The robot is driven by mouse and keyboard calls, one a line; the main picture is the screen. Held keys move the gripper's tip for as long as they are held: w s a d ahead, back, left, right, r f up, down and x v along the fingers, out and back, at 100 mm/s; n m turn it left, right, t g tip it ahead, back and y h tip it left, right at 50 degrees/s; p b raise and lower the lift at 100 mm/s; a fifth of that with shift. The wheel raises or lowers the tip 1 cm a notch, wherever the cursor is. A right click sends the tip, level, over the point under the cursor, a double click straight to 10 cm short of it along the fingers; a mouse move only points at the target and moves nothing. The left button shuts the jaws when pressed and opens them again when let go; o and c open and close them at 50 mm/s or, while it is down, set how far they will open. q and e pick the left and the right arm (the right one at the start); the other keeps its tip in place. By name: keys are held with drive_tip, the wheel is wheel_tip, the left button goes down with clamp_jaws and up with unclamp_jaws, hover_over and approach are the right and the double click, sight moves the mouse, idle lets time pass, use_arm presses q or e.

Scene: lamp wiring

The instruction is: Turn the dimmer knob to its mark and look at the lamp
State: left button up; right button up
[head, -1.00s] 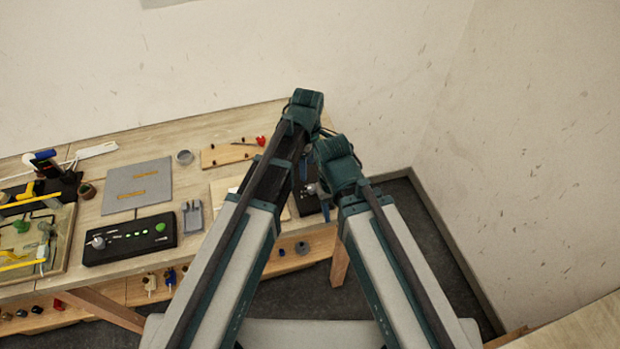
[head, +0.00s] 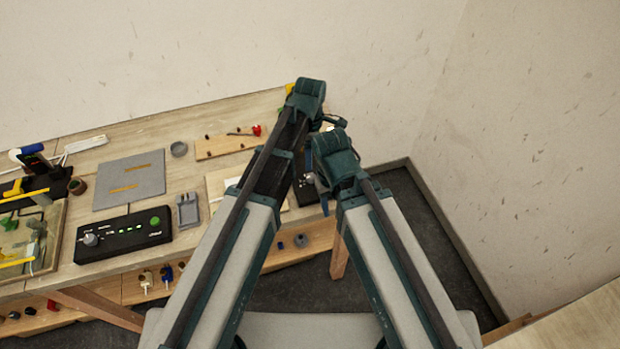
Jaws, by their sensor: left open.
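A black control box (head: 150,238) lies near the table's front edge at the left. It carries a pale dimmer knob (head: 90,240), a row of small green lights and a round green button (head: 154,221). The knob's mark is too small to read. I cannot make out a lamp with certainty. My left gripper (head: 318,184) is open, small and partly hidden between my two arms at the table's right end, well to the right of the knob. My right gripper is hidden behind my right arm.
A wiring board (head: 45,250) stands at the far left. A dark box (head: 305,192) is partly hidden by my arms. A shelf below holds small parts.

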sight(310, 176)
use_arm(q)
wheel_tip(310, 176, down, 9)
drive_tip(key=b, duration=0.8)
drive_tip(key=shift+f, duration=0.2)
clamp_jaws()
